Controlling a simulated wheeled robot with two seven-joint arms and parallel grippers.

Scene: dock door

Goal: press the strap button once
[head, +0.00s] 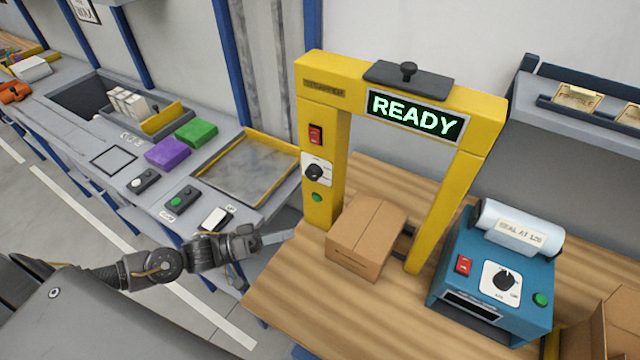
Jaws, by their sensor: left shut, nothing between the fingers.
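The yellow strapper arch (322,90) stands on the wooden bench, and its display (414,115) reads READY. On its left post are a red switch (315,134), a black dial (314,171) and, below them, a small green button (317,197). A closed cardboard box (366,238) sits on the bench at the arch opening. My left gripper (290,236) is shut and empty, reaching in from the left. Its tips are left of and below the green button in the picture, apart from it. My right gripper is not in view.
A blue sealer (492,290) with a roll, a red switch and its own green button stands right of the arch. The grey counter (70,105) at left holds green and purple blocks and small button boxes. An open carton (620,325) is at the right edge.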

